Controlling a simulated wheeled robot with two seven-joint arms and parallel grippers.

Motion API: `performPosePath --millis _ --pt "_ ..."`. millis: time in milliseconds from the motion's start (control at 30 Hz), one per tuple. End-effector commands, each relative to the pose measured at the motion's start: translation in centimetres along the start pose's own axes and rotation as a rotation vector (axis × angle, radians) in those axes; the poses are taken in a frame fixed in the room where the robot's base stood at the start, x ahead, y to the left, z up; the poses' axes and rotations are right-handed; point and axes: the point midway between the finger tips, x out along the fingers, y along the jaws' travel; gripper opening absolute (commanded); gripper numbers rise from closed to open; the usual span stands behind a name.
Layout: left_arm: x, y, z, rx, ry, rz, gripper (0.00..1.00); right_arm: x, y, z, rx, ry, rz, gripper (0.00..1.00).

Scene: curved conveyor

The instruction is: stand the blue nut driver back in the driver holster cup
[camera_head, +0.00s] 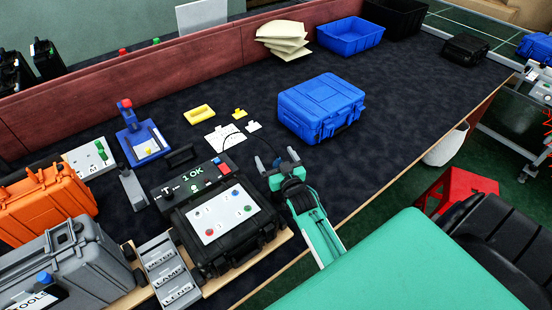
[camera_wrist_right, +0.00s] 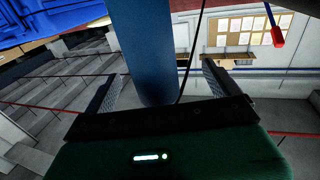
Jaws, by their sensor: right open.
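My right gripper (camera_head: 276,159) is open above the dark tabletop, between the black case with a white panel and the blue case. In the head view I see nothing clearly held between its fingers. The right wrist view shows the two fingers (camera_wrist_right: 160,90) spread apart. A thick blue cylinder (camera_wrist_right: 145,50) shows between them; I cannot tell whether it is near the fingers or far behind. I cannot make out the blue nut driver or the driver holster cup for certain. My left gripper is not in view.
The black case (camera_head: 222,220) is left of my right arm, and the blue case (camera_head: 321,105) is beyond it. A blue fixture with a red knob (camera_head: 140,135) stands farther left. Stepped METER, LAMP and LENS bins (camera_head: 165,272) are at the near edge.

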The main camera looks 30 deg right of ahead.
Motion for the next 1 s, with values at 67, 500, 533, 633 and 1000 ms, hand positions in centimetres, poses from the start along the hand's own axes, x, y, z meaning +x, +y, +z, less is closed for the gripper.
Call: performPosePath --millis 67,500,533,633,1000 --pt "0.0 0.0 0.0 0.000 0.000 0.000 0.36 0.0 0.0 0.0 0.000 0.000 0.000 1.00" --pt "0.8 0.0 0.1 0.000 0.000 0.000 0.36 -2.4 0.0 0.4 0.000 -0.003 0.000 1.00" --pt "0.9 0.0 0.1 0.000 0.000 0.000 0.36 -2.9 0.0 0.4 0.000 -0.003 0.000 1.00" --pt "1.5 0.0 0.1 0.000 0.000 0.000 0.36 -4.8 0.0 0.5 0.000 -0.003 0.000 1.00" --pt "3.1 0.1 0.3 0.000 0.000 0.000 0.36 -11.4 0.0 0.3 0.000 -0.002 0.000 1.00"
